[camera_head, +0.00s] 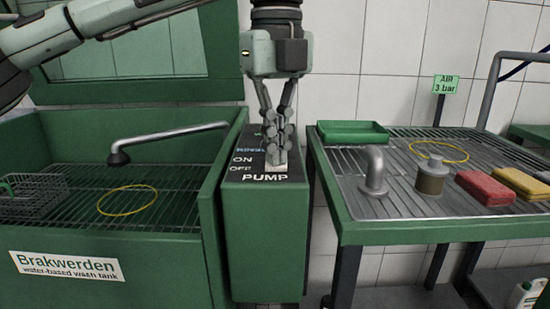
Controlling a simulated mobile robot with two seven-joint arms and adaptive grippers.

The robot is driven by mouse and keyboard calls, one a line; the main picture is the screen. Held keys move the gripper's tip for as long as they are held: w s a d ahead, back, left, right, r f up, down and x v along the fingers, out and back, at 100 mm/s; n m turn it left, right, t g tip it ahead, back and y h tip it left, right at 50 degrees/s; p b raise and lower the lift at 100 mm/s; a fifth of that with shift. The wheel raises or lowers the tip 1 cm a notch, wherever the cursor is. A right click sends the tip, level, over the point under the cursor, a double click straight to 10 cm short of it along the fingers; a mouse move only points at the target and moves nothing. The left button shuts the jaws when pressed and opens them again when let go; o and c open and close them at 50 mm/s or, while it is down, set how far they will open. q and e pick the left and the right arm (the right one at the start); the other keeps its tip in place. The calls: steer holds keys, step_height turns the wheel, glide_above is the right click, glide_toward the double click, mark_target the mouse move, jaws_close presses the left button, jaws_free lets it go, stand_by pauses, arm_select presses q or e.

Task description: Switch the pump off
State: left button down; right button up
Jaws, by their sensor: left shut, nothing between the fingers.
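The pump box (263,237) is a green box between the wash tank and the draining table. Its dark sloped top carries the words ON, OFF and PUMP. A pale switch lever (283,159) shows at the right of these words, partly hidden by my fingers. My left gripper (278,148) points down over the top of the box and is shut, with nothing between its fingers. Its fingertips are at the lever; I cannot tell whether they touch it. The lever's exact position is hard to tell. My right gripper is not in view.
The wash tank (150,240) at the left has a raised lid, a metal spout (165,140), a wire basket (32,194) and a yellow ring (127,200). The draining table (420,213) at the right bears a green tray (352,131), a metal elbow, a cylinder and red and yellow blocks.

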arm_select(q)
steer(key=shift+r+p, duration=2.65)
steer(key=shift+r, duration=0.8)
